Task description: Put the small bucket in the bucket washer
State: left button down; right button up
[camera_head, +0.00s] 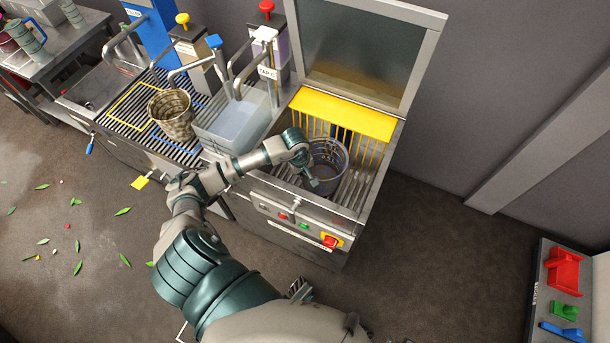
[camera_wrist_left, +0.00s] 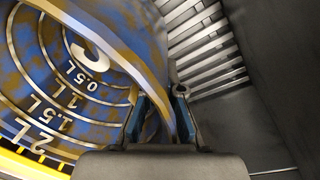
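The small bucket (camera_head: 333,152), grey-blue with stained walls, stands inside the open bucket washer (camera_head: 300,208) on its slatted rack. In the left wrist view its inside (camera_wrist_left: 60,90) shows rusty stains and litre marks. My left gripper (camera_head: 313,181) is at the bucket's near rim. In the left wrist view the gripper (camera_wrist_left: 161,105) has its fingers apart, one on each side of the rim, with a gap visible beside the rim. The bucket's outer base is hidden.
The washer's raised lid (camera_head: 362,50) and yellow guard (camera_head: 343,115) stand behind the bucket. Leaves litter the floor.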

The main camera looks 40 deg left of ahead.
pick_arm(q)
jog(key=shift+a+f, duration=0.8)
jog(key=shift+a, duration=0.1)
jog(key=c, duration=1.3)
grip_release()
jog(key=shift+d+r, duration=0.6)
jog(key=shift+d, duration=0.05)
jog(key=r, duration=0.3)
jog(key=s+r+p, duration=0.1)
jog(key=r, duration=0.7)
jog(key=shift+s+a, duration=0.15)
jog(key=shift+a, duration=0.25)
pick_arm(e)
jog(key=f, duration=0.3)
jog(key=shift+a+f, duration=0.35)
